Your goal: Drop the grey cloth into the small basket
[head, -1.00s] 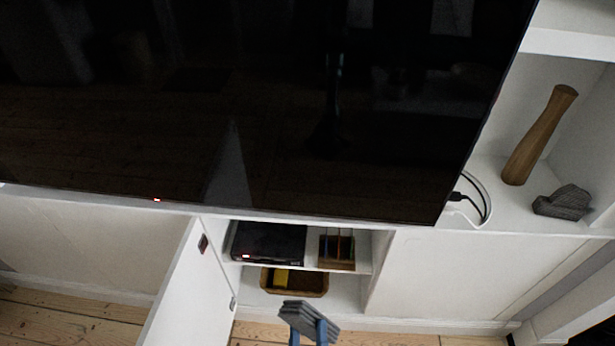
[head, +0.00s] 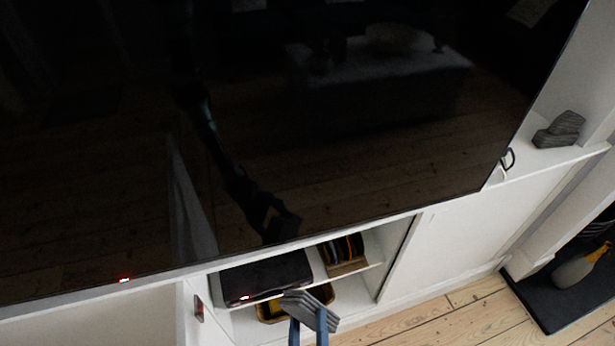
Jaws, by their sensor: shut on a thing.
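The grey cloth (head: 311,308) is a folded, striped grey bundle at the bottom centre of the head view. My gripper (head: 308,326), with blue fingers, is shut on it. The small basket (head: 324,293) is brown and sits on the lower shelf of the open cabinet, with something yellow in it. The cloth and gripper appear in front of the basket and hide part of it. I cannot tell how far apart they are in depth.
A black box (head: 262,277) and a wooden holder (head: 345,262) stand on the shelf above the basket. The open cabinet door (head: 190,318) is at the left. A large television (head: 300,130) hangs above. A grey ornament (head: 560,130) sits right. Floorboards (head: 440,320) are clear at lower right.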

